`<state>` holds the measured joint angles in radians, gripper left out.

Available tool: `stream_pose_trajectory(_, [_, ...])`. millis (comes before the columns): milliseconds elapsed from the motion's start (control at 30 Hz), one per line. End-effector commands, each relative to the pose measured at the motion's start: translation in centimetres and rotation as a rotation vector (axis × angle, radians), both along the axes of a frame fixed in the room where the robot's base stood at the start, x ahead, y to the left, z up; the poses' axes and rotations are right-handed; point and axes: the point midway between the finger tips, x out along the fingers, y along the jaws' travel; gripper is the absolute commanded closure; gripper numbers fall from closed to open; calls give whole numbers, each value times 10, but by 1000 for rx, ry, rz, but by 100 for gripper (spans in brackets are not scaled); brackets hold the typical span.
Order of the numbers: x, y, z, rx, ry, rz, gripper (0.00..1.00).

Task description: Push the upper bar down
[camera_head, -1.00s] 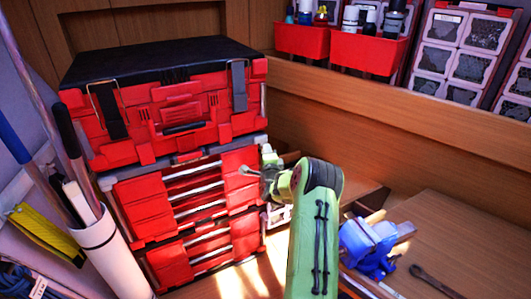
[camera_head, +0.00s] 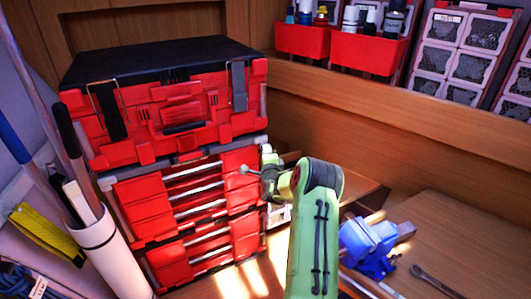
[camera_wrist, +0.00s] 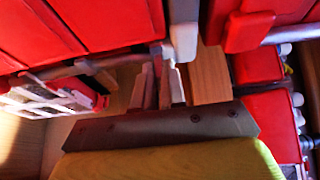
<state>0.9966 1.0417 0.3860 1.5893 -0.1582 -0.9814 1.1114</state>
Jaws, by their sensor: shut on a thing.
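A red tool chest (camera_head: 160,118) with a black lid stands at the left in the head view, with several silver bars (camera_head: 195,170) across its drawers. My gripper (camera_wrist: 163,72) shows in the wrist view, its two narrow fingers close together. They reach up to a thin grey bar (camera_wrist: 110,62) beside red parts and appear shut on it. The exact contact is small and blurred. In the head view my green arm reaches to the chest's right side, and the fingertips cannot be made out there.
A blue vise (camera_head: 368,243) and a wrench (camera_head: 437,279) lie to the right of my arm. A white tube (camera_head: 110,250) with rods stands in front of the chest at left. Red bins (camera_head: 367,54) stand on the shelf behind.

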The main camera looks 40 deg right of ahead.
Motion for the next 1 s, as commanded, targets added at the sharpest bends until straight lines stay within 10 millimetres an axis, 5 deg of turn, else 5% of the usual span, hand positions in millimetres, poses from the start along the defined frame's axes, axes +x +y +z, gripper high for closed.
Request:
stream_pose_trajectory(167, [1,-2,8,-13,-14,-4,100])
stream_pose_trajectory(500, [0,-1,-25,-8,-9,-4,100])
stream_pose_trajectory(767, [0,-1,-25,-3,-2,-2,100])
stream_pose_trajectory(800, [0,-1,-25,-3,-2,-2,83])
stream_pose_trajectory(933, [0,-1,-25,-3,-2,-2,64])
stream_pose_trajectory(1000, [0,-1,-25,-2,-2,-2,64])
